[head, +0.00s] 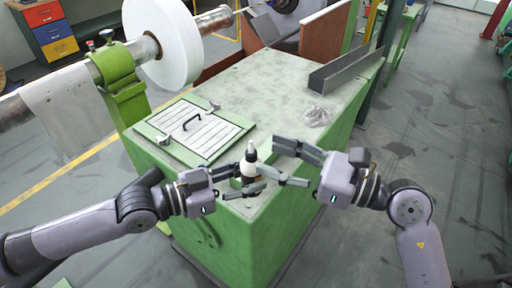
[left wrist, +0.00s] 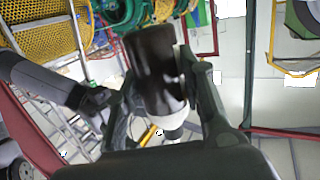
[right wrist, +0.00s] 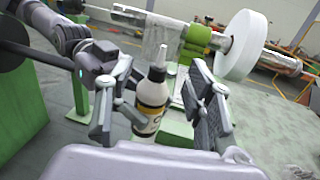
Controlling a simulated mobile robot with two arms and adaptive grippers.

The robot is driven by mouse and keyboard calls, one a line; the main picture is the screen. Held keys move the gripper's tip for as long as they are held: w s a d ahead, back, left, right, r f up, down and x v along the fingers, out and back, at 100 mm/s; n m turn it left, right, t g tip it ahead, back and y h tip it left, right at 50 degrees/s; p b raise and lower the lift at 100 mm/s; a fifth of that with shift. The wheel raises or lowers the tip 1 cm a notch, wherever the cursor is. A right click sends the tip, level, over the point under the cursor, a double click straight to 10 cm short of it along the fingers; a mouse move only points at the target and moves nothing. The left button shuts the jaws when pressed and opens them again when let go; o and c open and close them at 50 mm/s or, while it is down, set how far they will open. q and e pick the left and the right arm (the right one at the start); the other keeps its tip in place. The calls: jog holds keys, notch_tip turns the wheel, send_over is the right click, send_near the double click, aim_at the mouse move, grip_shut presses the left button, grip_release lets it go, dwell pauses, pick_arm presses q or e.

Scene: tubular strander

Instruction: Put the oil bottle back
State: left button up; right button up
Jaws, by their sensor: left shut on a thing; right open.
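The oil bottle (head: 249,158) is white with a dark lower part and a pale pointed nozzle. It stands upright in my left gripper (head: 253,174), over the near edge of the green cabinet. My left gripper is shut on it; the left wrist view shows the bottle's dark body (left wrist: 155,65) between the fingers. My right gripper (head: 270,160) is open just right of the bottle. In the right wrist view the bottle (right wrist: 152,92) appears between the open right fingers; I cannot tell whether they touch it. Fingers hide part of the bottle.
The green cabinet (head: 250,232) has a mottled top with a hatch plate (head: 197,130) and handle. A clear crumpled item (head: 318,116) and a grey metal channel (head: 345,70) lie on it. A white reel (head: 165,42) stands behind left. Middle of the top is clear.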

aim_at(253, 149)
jog(key=x, duration=0.5)
jog(key=shift+w+a, duration=0.1)
jog(key=shift+a, duration=0.2)
jog(key=shift+c, duration=0.3)
jog(key=c, duration=0.8)
grip_shut()
pick_arm(q)
jog(key=o, duration=0.9)
jog(key=shift+w, duration=0.1)
jog(key=shift+c, duration=0.2)
jog(key=o, duration=0.5)
jog(key=shift+a, duration=0.15)
